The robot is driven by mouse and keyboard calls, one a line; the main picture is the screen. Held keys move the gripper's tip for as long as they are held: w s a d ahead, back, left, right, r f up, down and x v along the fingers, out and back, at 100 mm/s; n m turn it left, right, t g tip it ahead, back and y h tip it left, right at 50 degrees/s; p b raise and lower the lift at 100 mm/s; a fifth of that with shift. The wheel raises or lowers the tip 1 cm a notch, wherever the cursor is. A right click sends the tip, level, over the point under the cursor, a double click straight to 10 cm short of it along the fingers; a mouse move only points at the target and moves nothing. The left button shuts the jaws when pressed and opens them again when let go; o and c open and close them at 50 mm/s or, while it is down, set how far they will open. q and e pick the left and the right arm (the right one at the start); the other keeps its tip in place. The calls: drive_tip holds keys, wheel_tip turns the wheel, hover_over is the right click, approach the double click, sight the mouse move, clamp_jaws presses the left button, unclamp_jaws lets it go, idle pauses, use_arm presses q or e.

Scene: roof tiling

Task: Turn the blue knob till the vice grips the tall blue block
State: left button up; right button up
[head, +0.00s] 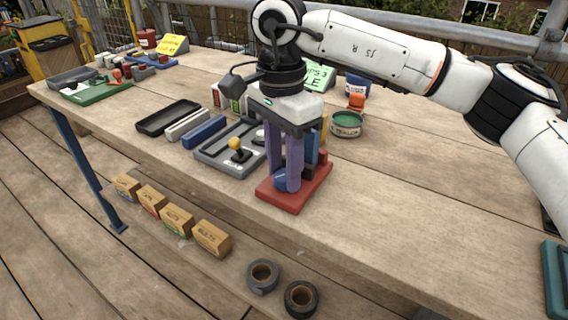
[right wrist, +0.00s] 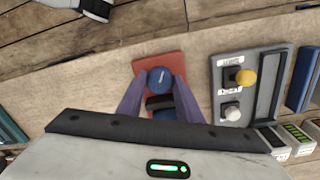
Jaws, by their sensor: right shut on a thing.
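The vice has a red base (head: 302,192) and stands near the front edge of the table. Its blue knob (head: 280,183) faces the front; in the right wrist view the knob (right wrist: 159,77) has a pale mark on its face. My right gripper (head: 286,178) points down with its purple fingers shut on the knob, one on each side. The tall blue block (head: 312,148) stands behind the fingers, partly hidden. Whether the vice jaws touch it, I cannot tell. My left gripper is not in view.
A grey tray (head: 215,163) with a yellow-knobbed control lies left of the vice. A green-topped tin (head: 347,122) stands behind it to the right. Blue and pale bars and a black tray (head: 168,117) lie further left.

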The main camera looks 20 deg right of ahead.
sight(283, 173)
drive_tip(key=shift+m, duration=0.8)
drive_tip(key=o, duration=1)
drive_tip(key=shift+o, duration=0.2)
wheel_tip(283, 173, up, 10)
drive_tip(key=p, duration=0.1)
drive_tip(key=shift+w+r+p, duration=0.2)
drive_tip(key=shift+p, duration=0.1)
